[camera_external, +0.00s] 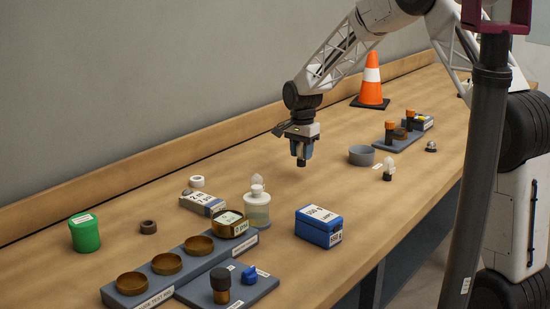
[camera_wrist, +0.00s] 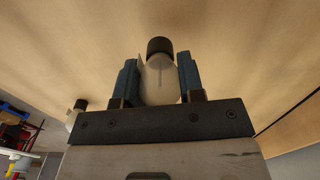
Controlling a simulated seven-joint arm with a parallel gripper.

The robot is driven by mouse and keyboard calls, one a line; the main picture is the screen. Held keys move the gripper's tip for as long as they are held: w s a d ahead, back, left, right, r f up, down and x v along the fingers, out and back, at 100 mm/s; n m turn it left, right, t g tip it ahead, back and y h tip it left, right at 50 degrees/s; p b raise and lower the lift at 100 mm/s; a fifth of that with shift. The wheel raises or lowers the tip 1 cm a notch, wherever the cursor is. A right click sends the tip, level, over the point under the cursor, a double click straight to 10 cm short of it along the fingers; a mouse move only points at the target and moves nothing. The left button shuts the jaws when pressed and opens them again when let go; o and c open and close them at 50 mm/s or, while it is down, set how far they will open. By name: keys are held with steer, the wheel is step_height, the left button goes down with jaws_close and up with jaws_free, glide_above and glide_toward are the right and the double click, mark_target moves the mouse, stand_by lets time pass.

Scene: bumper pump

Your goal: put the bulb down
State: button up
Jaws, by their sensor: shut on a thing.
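My gripper (camera_external: 301,150) hangs above the middle of the table, pointing down. In the wrist view its two blue fingers (camera_wrist: 158,85) are shut on a pale bulb (camera_wrist: 160,80) with a black end (camera_wrist: 160,46). In the external view the fingers hide most of the bulb, and only its dark end (camera_external: 301,163) shows below them. The bulb appears to be held clear of the tabletop. A similar pale bulb with a dark base (camera_external: 388,168) stands on the table to the right. It seems to show at the left of the wrist view (camera_wrist: 74,115).
The table (camera_external: 350,205) is bare beneath my gripper. A pump bottle (camera_external: 257,212), blue box (camera_external: 319,228) and labelled grey box (camera_external: 203,203) stand nearer the front. A grey bowl (camera_external: 361,155) and orange cone (camera_external: 371,85) are to the right. A rack with brown dishes (camera_external: 167,264) is front left.

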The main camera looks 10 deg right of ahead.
steer(key=shift+w+a, duration=0.3)
steer(key=shift+w, duration=0.4)
steer(key=shift+f, duration=0.1)
steer(key=shift+f, duration=1.7)
steer(key=shift+f, duration=0.1)
steer(key=o, duration=0.9)
step_height(320, 180, up, 12)
steer(key=shift+r, duration=0.1)
